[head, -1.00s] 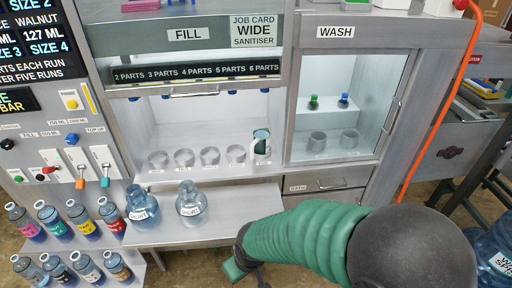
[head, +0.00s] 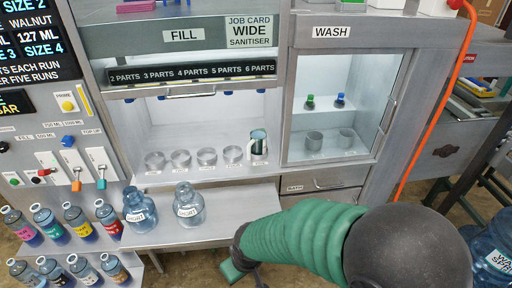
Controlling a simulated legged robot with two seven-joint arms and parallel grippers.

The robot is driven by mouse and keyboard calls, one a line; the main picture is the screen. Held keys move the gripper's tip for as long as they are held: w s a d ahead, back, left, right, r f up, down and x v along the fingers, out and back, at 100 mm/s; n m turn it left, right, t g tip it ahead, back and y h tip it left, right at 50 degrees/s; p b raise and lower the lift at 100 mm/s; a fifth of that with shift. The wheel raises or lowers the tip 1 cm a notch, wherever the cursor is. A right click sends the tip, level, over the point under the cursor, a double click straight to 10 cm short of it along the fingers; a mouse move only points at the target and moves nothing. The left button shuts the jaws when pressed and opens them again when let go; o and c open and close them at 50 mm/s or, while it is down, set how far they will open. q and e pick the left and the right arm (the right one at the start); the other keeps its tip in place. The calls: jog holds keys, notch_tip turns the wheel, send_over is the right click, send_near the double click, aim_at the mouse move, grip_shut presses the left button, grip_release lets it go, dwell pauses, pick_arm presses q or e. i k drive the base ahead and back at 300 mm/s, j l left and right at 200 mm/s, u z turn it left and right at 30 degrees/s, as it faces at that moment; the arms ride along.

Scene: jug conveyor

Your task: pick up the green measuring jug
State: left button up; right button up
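The green measuring jug (head: 259,142) stands upright in the fill bay, at the right end of a row of round metal cups. One of my arms, green and ribbed, comes in from the lower right. Its gripper (head: 236,270) is low in front of the shelf, well below and apart from the jug. The fingers are small and partly hidden, so I cannot tell whether they are open. My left gripper is not in view.
Two clear bottles (head: 138,210) (head: 189,205) stand on the shelf (head: 235,205) before the fill bay. Several metal cups (head: 181,158) line the bay. Several coloured bottles (head: 76,221) stand at left.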

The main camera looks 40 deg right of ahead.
aim_at(257, 145)
jog(key=i+l, duration=0.55)
jog(key=l, duration=0.15)
jog(key=i+l+z, duration=0.15)
jog(key=i+l, duration=0.4)
jog(key=l, duration=0.1)
